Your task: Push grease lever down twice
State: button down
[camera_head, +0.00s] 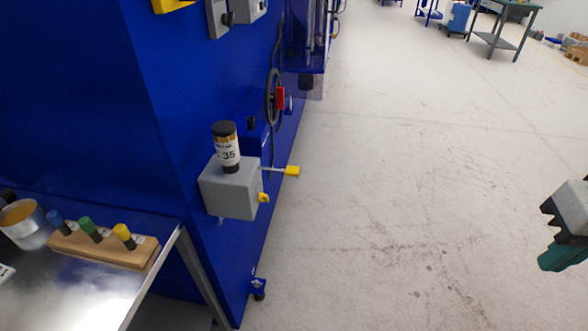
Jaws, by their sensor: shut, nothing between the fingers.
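The grease unit is a grey box (232,190) on the side of the blue machine, with an upright dark-capped cylinder (228,148) on top, its label showing "35". A thin rod with a yellow grip, the grease lever (292,171), sticks out to the right of the box, roughly level. A smaller yellow knob (264,197) sits lower on the box's right side. My gripper (562,254), with teal fingers, is at the right edge of the view, well to the right of the lever and apart from it. It is shut and empty; part of it is cut off by the frame.
The blue machine (200,90) fills the left, with a red-handled wheel (278,98) behind the lever. A metal table (90,285) at lower left bears a wooden block (100,248) with coloured-top tools and a round tin (22,225). Open floor lies between lever and gripper.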

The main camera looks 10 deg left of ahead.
aim_at(278, 169)
jog(key=u, duration=0.05)
jog(key=k, duration=0.55)
jog(key=u, duration=1.1)
jog(key=i, duration=0.55)
jog(key=u, duration=0.05)
